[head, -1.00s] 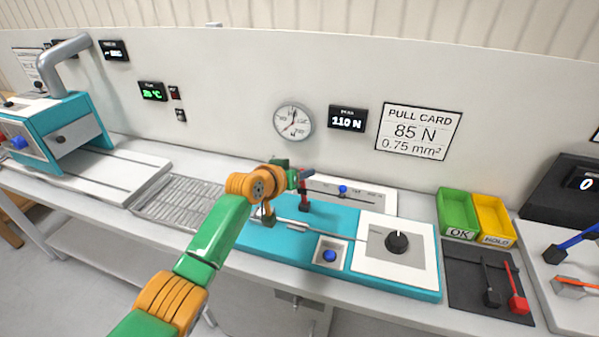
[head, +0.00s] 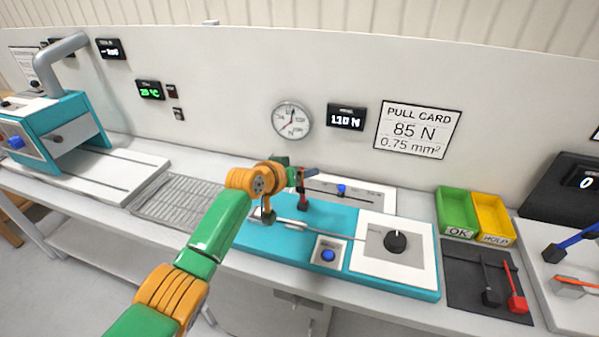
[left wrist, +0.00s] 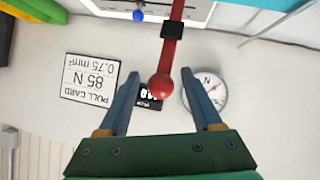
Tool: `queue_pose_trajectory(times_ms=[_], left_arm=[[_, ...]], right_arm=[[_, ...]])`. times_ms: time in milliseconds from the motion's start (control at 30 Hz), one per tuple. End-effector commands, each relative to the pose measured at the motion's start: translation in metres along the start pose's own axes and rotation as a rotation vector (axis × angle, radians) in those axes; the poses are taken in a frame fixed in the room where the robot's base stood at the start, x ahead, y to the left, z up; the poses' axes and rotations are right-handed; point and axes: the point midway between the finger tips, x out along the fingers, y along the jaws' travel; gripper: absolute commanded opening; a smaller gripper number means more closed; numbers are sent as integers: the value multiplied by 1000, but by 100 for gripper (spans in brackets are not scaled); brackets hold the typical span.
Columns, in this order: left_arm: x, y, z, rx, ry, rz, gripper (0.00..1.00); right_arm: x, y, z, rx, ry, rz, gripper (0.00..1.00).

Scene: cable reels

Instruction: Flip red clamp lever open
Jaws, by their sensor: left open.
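The red clamp lever (head: 302,189) stands roughly upright on the teal pull tester (head: 265,238), near its back edge. In the left wrist view the red lever (left wrist: 170,58) has a round ball end and a black collar. My left gripper (head: 303,173) is at the upper end of the lever. In the left wrist view its two blue fingers are open (left wrist: 160,76), one on each side of the lever, with gaps showing beside the ball. My right gripper is out of view.
A knob panel (head: 396,242) and a blue button (head: 328,255) are on the tester. Green (head: 456,211) and yellow (head: 492,218) bins stand to the right. A wire rack (head: 178,197) lies to the left. The wall with gauge (head: 291,120) is behind.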

Motion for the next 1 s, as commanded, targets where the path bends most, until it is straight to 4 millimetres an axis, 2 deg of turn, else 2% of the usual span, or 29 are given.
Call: queue_pose_trajectory(times_ms=[167,300,600,1000], left_arm=[[-10,0,-2,1,2,2,66],[-27,0,-1,3,2,0,66],[-62,0,1,0,0,0,66],[-69,1,1,0,-3,0,66]], right_arm=[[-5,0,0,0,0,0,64],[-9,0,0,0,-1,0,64],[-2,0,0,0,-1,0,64],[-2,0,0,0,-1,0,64]])
